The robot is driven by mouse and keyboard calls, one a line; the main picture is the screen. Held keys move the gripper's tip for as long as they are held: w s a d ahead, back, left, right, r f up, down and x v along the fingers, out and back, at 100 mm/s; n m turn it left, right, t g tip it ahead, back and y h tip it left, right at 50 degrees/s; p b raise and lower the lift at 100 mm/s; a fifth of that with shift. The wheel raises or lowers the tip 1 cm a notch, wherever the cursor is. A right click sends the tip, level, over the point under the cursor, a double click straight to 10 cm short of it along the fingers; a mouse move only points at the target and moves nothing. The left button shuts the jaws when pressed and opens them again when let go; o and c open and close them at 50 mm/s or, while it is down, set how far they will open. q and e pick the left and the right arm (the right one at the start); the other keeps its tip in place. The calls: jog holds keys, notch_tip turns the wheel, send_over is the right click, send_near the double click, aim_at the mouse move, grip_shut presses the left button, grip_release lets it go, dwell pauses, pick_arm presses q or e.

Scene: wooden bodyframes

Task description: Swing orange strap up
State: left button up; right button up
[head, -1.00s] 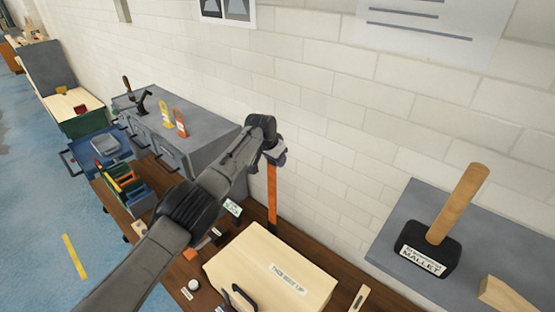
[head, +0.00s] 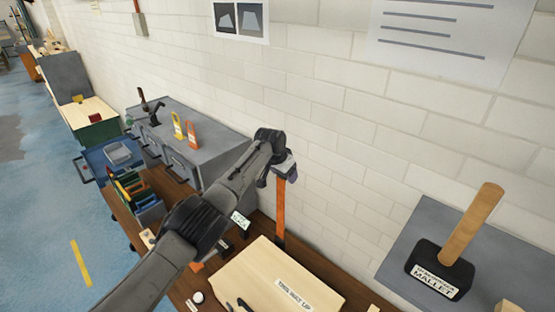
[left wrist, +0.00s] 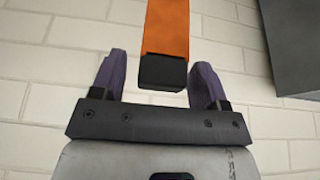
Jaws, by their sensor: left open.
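The orange strap (head: 280,210) stands upright close to the wall, behind the wooden box (head: 272,276). Its upper end is at my left gripper (head: 287,168), which partly hides it. In the left wrist view the strap (left wrist: 166,28) comes in from the top and its black end (left wrist: 163,72) lies between the two purple fingers. My left gripper (left wrist: 158,75) is open, with gaps on both sides of the strap end. My right gripper is not in view.
A grey shelf (head: 400,262) at the right holds a mallet (head: 445,265). A grey cabinet (head: 215,140) with yellow and orange tags stands left of my arm. The brick wall (head: 340,130) is close behind the strap.

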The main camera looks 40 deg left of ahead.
pick_arm(q)
jog(key=b+v, duration=0.1)
jog(key=v, duration=1.2)
jog(key=shift+b, duration=0.4)
